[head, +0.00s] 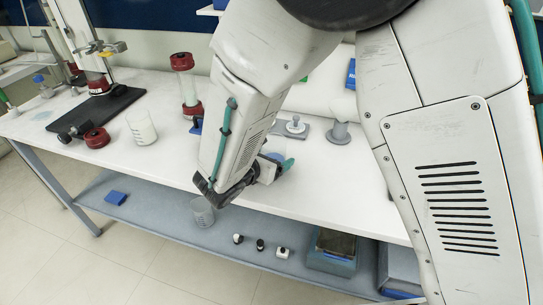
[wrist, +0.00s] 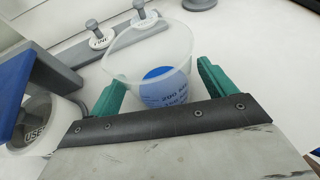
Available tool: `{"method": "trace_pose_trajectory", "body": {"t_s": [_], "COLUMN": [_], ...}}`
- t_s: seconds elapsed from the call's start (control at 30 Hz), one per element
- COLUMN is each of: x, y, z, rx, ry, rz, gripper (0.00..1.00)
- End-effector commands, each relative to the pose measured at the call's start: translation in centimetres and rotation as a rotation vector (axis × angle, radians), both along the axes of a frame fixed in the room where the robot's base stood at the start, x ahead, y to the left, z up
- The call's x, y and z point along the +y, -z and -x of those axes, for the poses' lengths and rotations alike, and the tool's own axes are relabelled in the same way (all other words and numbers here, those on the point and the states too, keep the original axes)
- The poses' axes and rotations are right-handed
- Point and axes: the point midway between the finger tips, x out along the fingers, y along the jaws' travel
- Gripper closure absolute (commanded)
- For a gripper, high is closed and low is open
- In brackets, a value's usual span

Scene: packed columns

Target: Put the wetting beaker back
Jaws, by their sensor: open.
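A clear beaker (wrist: 165,88) with a blue patch and volume marks stands upright on the white bench in the wrist view. My gripper (wrist: 158,82) is open, with one green finger on each side of the beaker. I cannot tell whether either finger touches it. In the head view my gripper (head: 276,168) is low over the front part of the bench, and my arm hides most of the beaker. I cannot read a name on it. Another clear cup (head: 203,212) shows below the bench edge, at the lower shelf.
A grey rack (wrist: 90,48) with knobbed pieces, one labelled FINE, stands just behind the beaker. A cup marked USED (wrist: 35,125) and a blue block (wrist: 14,85) are close at left. A beaker of white material (head: 141,128) and red-capped column (head: 187,88) stand farther left.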

Motion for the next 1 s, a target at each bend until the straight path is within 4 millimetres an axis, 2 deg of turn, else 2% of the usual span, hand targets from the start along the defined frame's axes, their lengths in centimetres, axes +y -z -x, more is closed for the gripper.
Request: {"method": "trace_pose_trajectory", "body": {"t_s": [0.13, 0.23, 0.5, 0.7, 1.0], "x": [0.0, 0.8, 3.9, 5.6, 6.4], "y": [-0.5, -0.9, -3.1, -4.4, -5.0], "z": [0.0, 1.0, 5.3, 7.9, 9.1], "rx": [-0.001, -0.001, -0.001, -0.001, -0.001], "ry": [0.0, -0.003, -0.005, -0.003, 0.0], "rz": [-0.001, 0.0, -0.002, 0.0, -0.001], "gripper": [0.17, 0.17, 0.17, 0.17, 0.17]}}
